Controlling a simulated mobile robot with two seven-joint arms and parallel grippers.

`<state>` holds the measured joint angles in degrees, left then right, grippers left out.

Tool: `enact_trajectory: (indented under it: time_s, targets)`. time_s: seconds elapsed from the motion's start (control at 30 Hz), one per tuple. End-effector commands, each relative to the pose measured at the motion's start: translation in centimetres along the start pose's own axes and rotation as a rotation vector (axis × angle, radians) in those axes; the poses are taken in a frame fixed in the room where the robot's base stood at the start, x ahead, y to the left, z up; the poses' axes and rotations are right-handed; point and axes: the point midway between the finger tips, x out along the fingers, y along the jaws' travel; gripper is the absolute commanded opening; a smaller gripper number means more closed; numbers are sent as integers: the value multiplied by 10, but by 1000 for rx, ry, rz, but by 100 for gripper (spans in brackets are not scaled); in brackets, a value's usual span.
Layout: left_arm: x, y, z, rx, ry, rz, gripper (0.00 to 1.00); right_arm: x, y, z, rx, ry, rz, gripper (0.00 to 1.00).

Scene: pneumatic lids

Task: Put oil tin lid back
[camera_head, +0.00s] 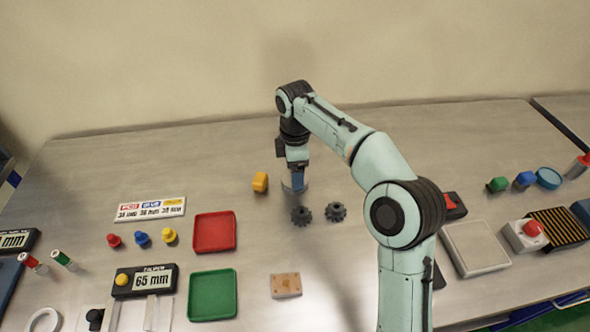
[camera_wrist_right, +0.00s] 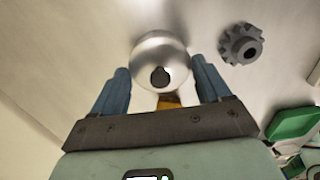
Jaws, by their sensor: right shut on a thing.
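My right gripper (camera_head: 297,184) points down over the middle of the table. In the right wrist view its two blue fingers (camera_wrist_right: 161,68) are well apart, on either side of a round silver piece (camera_wrist_right: 160,40) with a small dark knob or hole in its middle. The gripper is shut on this piece, which looks like the oil tin lid. In the head view the silver piece is mostly hidden by the fingers. I cannot tell whether a tin stands under it. My left gripper is not in view.
Two dark gears (camera_head: 301,215) (camera_head: 336,211) lie just in front of the gripper. A yellow block (camera_head: 260,182) stands to its left. Red (camera_head: 214,232) and green (camera_head: 212,294) trays lie front left. A blue ring (camera_head: 548,178) is far right. The table behind the gripper is clear.

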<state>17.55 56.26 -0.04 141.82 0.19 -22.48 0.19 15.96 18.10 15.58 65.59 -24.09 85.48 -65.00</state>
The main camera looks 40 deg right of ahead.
Motion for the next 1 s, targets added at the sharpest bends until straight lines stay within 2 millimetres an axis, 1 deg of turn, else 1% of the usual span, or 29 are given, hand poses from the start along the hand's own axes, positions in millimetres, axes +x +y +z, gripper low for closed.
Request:
enact_trajectory:
  time_s: [0.13,0.37,0.4,0.47,0.67,0.77,0.87,0.97,1.0]
  targets:
    - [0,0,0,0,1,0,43,0,0,0,0,0,1,47]
    - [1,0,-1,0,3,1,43,7,0,0,0,0,1,47]
    - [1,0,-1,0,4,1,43,8,0,0,0,0,1,80]
    - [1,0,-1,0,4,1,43,7,0,0,0,0,1,100]
    - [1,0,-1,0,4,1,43,7,0,0,0,0,1,100]
    - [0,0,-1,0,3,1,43,3,0,0,0,0,1,100]
    - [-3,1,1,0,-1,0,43,-9,1,-1,-1,2,4,100]
    - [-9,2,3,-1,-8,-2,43,-29,1,-1,0,2,5,100]
    - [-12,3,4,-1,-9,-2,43,-38,1,-1,0,2,5,100]
